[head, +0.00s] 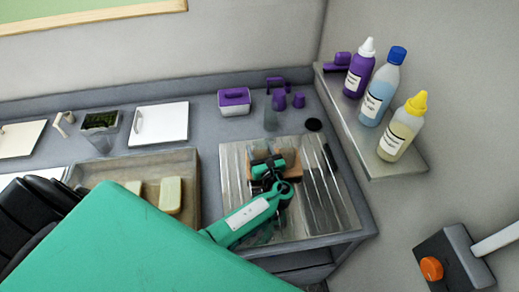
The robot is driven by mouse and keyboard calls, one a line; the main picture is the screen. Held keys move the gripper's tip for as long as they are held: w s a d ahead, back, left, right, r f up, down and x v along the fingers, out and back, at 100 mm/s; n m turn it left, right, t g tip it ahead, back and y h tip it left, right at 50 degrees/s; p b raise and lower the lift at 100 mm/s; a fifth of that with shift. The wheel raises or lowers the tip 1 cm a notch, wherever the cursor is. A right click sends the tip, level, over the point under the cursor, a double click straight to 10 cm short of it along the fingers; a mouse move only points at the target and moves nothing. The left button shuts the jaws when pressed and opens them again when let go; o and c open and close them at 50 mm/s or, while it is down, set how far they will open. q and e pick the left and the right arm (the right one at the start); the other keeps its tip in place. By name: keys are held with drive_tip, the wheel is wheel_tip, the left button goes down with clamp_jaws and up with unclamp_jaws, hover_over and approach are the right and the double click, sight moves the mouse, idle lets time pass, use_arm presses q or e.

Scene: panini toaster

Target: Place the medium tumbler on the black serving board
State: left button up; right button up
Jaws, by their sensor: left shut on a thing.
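My left gripper (268,167) is over the ridged metal surface, its arm coming in from the lower left. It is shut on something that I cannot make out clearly. A brown block (291,164) shows right beside and behind its fingers. A clear tumbler (270,119) stands on the counter behind the gripper, apart from it in the picture. Another clear tumbler (100,144) stands at the left, in front of a green-filled box. A small flat black shape (314,125) lies at the back right; I cannot tell if it is the serving board. My right gripper is not in view.
A shallow wooden tray (190,160) with pale blocks is left of the metal surface (325,205). A purple-lidded container (234,101) and small purple cups are at the back. Several bottles stand on the right ledge (400,164). My green arm hides the lower left.

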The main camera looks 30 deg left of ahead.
use_arm(q)
drive_tip(key=shift+f, duration=0.15)
drive_tip(key=o, duration=1.3)
drive_tip(key=shift+c, duration=0.2)
